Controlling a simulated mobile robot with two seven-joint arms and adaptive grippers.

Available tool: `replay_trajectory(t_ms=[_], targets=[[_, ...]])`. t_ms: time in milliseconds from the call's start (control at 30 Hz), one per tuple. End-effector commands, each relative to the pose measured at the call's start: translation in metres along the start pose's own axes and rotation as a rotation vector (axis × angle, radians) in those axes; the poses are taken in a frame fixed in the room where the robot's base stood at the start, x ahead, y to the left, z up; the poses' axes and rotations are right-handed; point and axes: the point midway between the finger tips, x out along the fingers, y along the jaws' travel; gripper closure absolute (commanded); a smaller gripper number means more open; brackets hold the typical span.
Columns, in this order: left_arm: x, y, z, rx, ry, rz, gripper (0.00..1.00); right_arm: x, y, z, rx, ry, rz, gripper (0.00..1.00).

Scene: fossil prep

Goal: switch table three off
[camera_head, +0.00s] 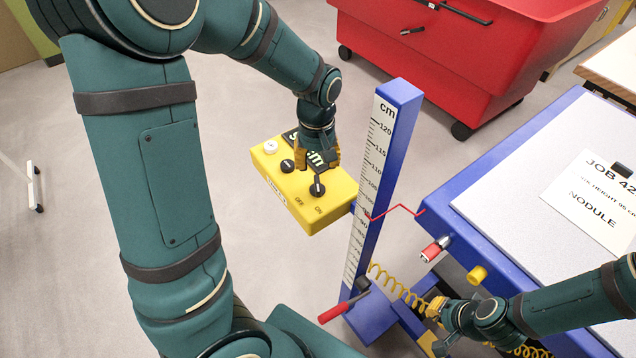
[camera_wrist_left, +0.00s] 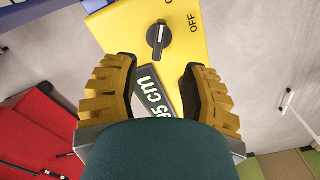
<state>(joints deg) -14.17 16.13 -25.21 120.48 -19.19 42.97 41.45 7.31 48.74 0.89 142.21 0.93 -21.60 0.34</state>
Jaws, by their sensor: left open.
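A yellow control box (camera_head: 338,205) hangs beside the blue measuring post. Its black rotary switch (camera_head: 317,187) sits near the OFF and ON labels; in the left wrist view the switch (camera_wrist_left: 159,38) has its white-marked bar pointing roughly up, toward the label cut by the top edge, with OFF to its right. My left gripper (camera_head: 319,157) is over the box. Its yellow fingers (camera_wrist_left: 162,72) are apart, either side of the "95 cm" display (camera_wrist_left: 154,95), with the switch just beyond them. My right gripper (camera_head: 432,326) is low by the coiled yellow hose; its jaws are unclear.
The blue post (camera_head: 385,150) with a cm scale stands right beside the box. A blue-framed table (camera_head: 480,180) bears a sheet (camera_head: 598,195) reading "JOB 42" and "NODULE". A red wheeled bin (camera_head: 450,50) stands behind. A red-handled lever (camera_head: 335,311) projects at the post's foot.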

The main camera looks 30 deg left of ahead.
Motion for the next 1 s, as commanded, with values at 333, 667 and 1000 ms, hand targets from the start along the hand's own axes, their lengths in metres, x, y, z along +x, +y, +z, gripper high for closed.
replay_trajectory(t_ms=[333,667,1000], targets=[[0.065,0.0,0.0,0.0,-0.002,-0.002,0.56,0.011,0.004,0.005,-0.003,-0.01,-0.001,1.0],[0.085,0.0,0.0,0.0,0.0,0.0,0.56,0.014,0.005,0.007,-0.004,-0.014,-0.001,1.0],[0.084,0.0,0.0,0.0,0.0,0.0,0.92,0.014,0.005,0.007,-0.004,-0.014,-0.001,1.0]])
